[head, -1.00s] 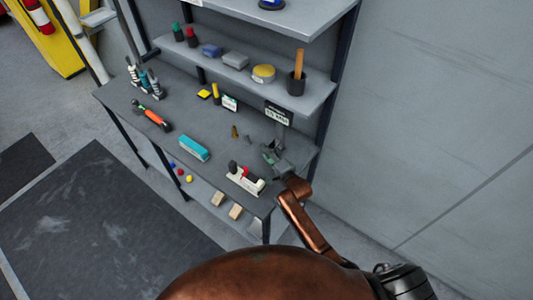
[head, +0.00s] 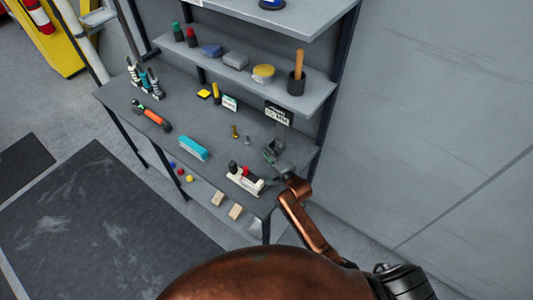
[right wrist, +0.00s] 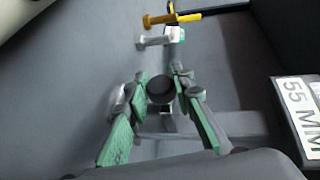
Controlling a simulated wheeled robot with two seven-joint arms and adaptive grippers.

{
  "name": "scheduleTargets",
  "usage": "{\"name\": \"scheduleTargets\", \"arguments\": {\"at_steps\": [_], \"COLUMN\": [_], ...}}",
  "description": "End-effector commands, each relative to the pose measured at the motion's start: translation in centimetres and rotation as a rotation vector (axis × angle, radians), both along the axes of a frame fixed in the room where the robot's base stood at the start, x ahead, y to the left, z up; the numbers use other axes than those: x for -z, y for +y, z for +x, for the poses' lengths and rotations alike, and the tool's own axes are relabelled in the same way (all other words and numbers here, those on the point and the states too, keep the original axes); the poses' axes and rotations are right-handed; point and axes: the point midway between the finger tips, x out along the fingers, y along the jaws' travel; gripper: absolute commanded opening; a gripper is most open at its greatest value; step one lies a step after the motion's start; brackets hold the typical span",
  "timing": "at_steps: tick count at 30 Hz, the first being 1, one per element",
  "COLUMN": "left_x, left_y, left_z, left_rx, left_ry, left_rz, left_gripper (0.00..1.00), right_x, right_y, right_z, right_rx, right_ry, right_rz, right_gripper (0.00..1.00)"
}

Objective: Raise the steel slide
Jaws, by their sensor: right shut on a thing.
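My right gripper (head: 270,153) is at the right end of the workbench, just below the sign marked 55 MM (head: 278,113). In the right wrist view its green-and-grey fingers (right wrist: 160,88) are closed around a dark round knob-like part (right wrist: 160,90). This seems to belong to the steel slide, but the slide's body is mostly hidden by the gripper and I cannot tell its height. Grey metal (right wrist: 205,124) shows beneath the fingers. The sign also shows at the right of the wrist view (right wrist: 300,110). My left gripper is out of view.
A white fixture with red and black knobs (head: 245,178) stands close to the left of the gripper. Brass (head: 235,131) and grey (head: 248,140) bolts stand behind it. A teal box (head: 193,149) and orange tool (head: 155,118) lie farther left. A shelf (head: 315,98) overhangs the back.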

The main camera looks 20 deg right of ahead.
Motion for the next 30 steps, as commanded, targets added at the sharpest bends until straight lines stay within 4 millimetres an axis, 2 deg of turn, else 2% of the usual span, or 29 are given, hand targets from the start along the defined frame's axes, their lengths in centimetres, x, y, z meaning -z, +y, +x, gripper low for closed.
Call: {"name": "scheduleTargets", "arguments": {"at_steps": [5,16,26,27,30], "left_x": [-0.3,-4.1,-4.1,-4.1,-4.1], "left_y": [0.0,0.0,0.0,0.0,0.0], "left_z": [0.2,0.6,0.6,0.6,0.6], "left_rx": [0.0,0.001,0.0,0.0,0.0], "left_ry": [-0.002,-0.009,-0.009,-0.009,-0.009], "left_rz": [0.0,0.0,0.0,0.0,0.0], "left_gripper": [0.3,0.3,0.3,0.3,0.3], "right_x": [-0.3,-4.4,-4.3,-4.3,-4.3], "right_y": [0.0,0.1,0.1,0.1,0.1], "right_z": [0.0,0.0,0.0,0.0,0.0], "right_rx": [0.0,0.0,0.0,0.0,0.0], "right_ry": [0.0,-0.002,-0.002,-0.002,-0.001], "right_rz": [0.001,0.003,0.0,0.0,0.0], "right_gripper": [0.0,0.0,0.0,0.23,0.29]}}
